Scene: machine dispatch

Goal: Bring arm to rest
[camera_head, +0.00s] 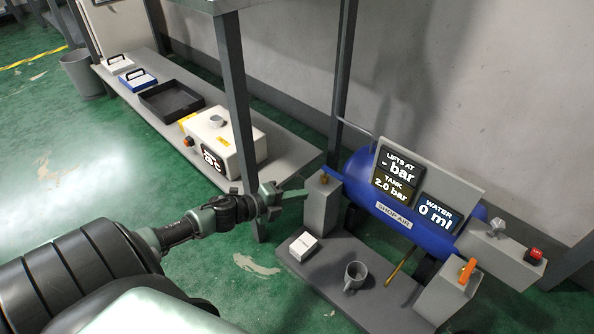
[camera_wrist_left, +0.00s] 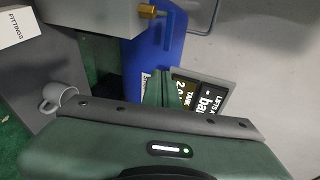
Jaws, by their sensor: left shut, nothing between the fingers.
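My left arm comes in from the left in the head view. Its gripper (camera_head: 300,193) is shut and empty, held in the air just left of the grey block with a brass fitting (camera_head: 321,205) on the blue shop-air tank (camera_head: 425,232). In the left wrist view the closed green fingers (camera_wrist_left: 165,88) point toward the tank (camera_wrist_left: 165,45) and its display panel (camera_wrist_left: 206,98). I cannot tell whether the fingertips touch anything. The displays read tank 2.0 bar and water 0 ml. My right gripper is in neither view.
A grey mug (camera_head: 354,276) and a white fittings box (camera_head: 304,245) stand on the dark base plate (camera_head: 330,278) below the tank. A low shelf (camera_head: 279,150) holds a black tray (camera_head: 171,101) and a beige machine (camera_head: 222,140). A shelf post (camera_head: 236,100) stands behind my gripper. Green floor is open at left.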

